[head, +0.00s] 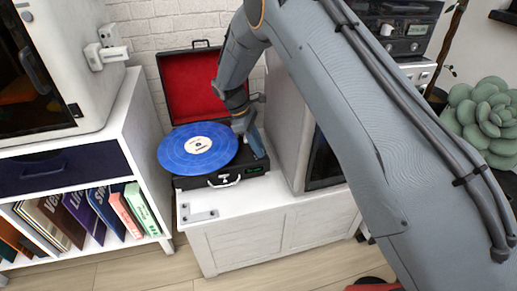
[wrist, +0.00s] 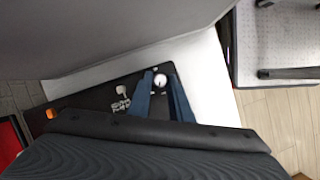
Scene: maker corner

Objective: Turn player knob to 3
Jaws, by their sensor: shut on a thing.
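The record player (head: 235,180) is a black suitcase type with a red-lined open lid and a blue record (head: 197,147) on it. It stands on a white cabinet. My gripper (head: 254,148) reaches down at the right side of the player's deck in the head view. In the wrist view, its two blue fingers (wrist: 161,82) stand on either side of the small round white player knob (wrist: 160,81) and are shut on it. The knob's marks are too small to read, and the knob is hidden by my gripper in the head view.
A pale box-like cabinet (head: 287,125) stands close to the right of the player. At left is a white shelf (head: 75,160) with several record sleeves. The open lid (head: 192,85) stands behind the deck. The cabinet's front top (head: 255,196) is mostly clear.

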